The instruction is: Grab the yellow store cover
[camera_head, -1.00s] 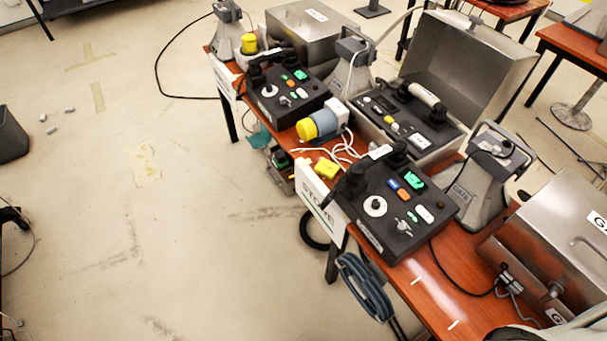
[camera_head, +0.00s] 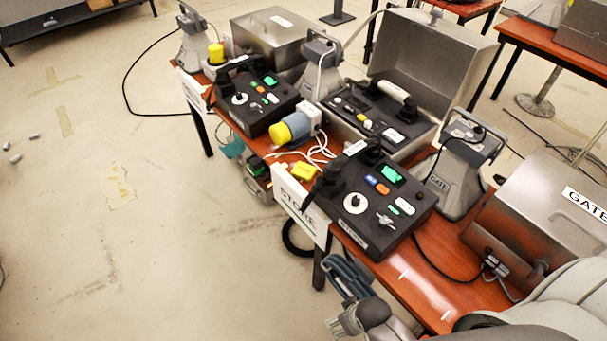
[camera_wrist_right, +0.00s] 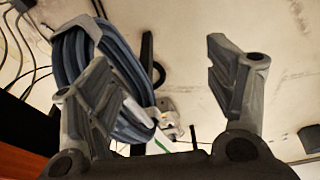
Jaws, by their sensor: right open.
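Several yellow parts show in the head view. A yellow-capped grey plug (camera_head: 288,130) lies on its side on the table, behind the STORE sign (camera_head: 299,207). A small yellow block (camera_head: 305,172) sits just behind that sign, and a yellow-capped piece (camera_head: 216,54) stands farther back. I cannot tell which is the store cover. My right gripper (camera_head: 338,326) is low at the bottom of the head view, in front of the table and clear of the yellow parts. In the right wrist view its two fingers (camera_wrist_right: 150,85) are apart. My left gripper is out of view.
A coiled blue-grey cable (camera_wrist_right: 105,80) hangs at the table's front edge, close to my right gripper's fingers. Black phone consoles (camera_head: 370,205), grey GATE horn (camera_head: 455,165) and metal boxes (camera_head: 545,215) crowd the red-brown table (camera_head: 405,283). The floor at left is open.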

